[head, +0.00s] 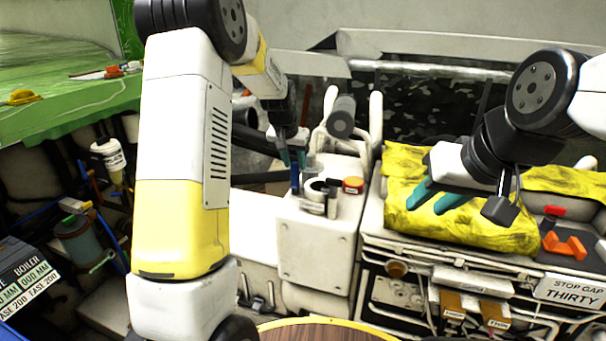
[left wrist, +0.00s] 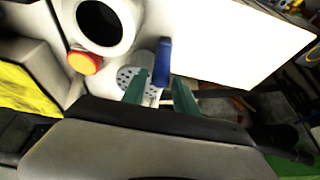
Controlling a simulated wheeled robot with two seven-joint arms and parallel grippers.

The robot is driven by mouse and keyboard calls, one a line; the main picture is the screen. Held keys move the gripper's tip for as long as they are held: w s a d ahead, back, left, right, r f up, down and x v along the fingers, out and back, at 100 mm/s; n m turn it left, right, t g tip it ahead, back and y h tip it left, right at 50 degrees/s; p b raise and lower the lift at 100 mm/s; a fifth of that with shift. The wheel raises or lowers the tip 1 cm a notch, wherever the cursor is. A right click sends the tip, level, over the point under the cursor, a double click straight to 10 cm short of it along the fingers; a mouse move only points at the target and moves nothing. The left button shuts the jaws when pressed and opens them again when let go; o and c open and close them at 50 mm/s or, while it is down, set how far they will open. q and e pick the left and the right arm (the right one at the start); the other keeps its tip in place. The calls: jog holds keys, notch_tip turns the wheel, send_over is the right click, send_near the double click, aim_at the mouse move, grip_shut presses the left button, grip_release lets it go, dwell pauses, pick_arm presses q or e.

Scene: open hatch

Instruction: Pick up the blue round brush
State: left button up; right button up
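The blue round brush (head: 295,178) shows as a narrow upright blue piece at the left edge of the white cabinet top (head: 340,205). In the left wrist view its blue body (left wrist: 164,62) lies just beyond the gap between my left fingertips. My left gripper (head: 293,160) points down at it, with its teal fingers apart; they also show in the left wrist view (left wrist: 160,88). I cannot tell whether a finger touches the brush. Its lower end is hidden. My right gripper (head: 437,198) is open and empty over the yellow bundle (head: 480,228).
Beside the brush are a grey perforated piece (left wrist: 130,76), a white cup with a dark opening (left wrist: 101,24) and a red-and-yellow round item (head: 353,185). An orange bracket (head: 565,246) lies at right. A green-covered table (head: 60,110) stands at left.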

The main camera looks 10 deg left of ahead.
pick_arm(q)
jog(key=shift+w+f, duration=0.3)
jog(key=shift+f, duration=0.35)
grip_shut()
jog(key=shift+r, duration=0.1)
